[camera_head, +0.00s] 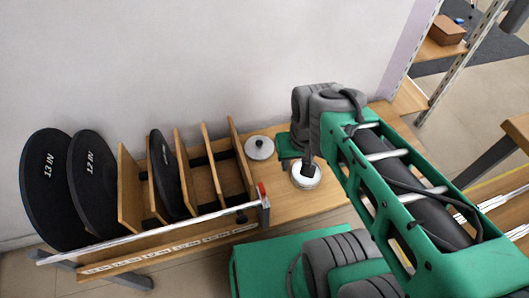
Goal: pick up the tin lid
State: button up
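Two small round lid-like discs lie on the wooden bench top right of the rack. One pale grey disc with a small dark knob (259,148) lies near the wall, clear of my gripper. Another pale disc with a whiter rim (305,183) lies closer to the front, directly under my gripper (307,168). I cannot tell which one is the tin lid. My gripper points down, and a dark finger reaches to the middle of the nearer disc. The wrist hides most of the fingers, so I cannot see whether they grip its knob.
A wooden rack (185,240) with upright dividers stands left of the discs. It holds several large black discs (50,190). A pale rail (150,236) runs along its front. The wall is close behind. Bare bench top lies between the rack and the nearer disc.

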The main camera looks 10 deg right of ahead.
aim_at(257, 147)
jog(key=k, duration=1.15)
jog(key=u, duration=1.25)
